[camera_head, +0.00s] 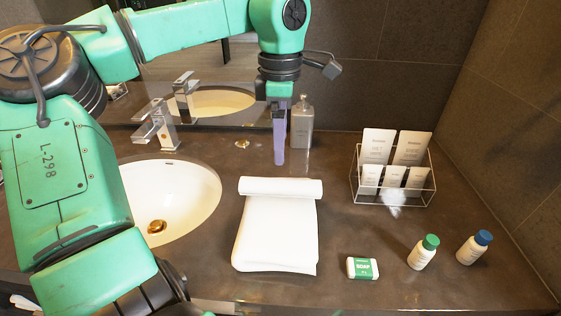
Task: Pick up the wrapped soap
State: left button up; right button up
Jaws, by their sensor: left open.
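The wrapped soap (362,268) is a small white block with a green label reading SOAP. It lies flat near the front edge of the dark counter, right of the folded white towel (277,232). My left gripper (279,158) points down above the back of the counter, behind the towel and well away from the soap. It is open, seen edge-on, with its fingers lining up in the picture and nothing visible between them. My right gripper is not in view.
A green-capped bottle (423,252) and a blue-capped bottle (473,248) stand right of the soap. A wire rack (393,201) holds sachets behind them. A grey dispenser (302,124) stands beside my left gripper. The sink (180,190) and faucet (156,128) are left.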

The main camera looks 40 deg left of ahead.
aim_at(366, 268)
jog(key=k+l, duration=1.6)
jog(key=l, duration=0.2)
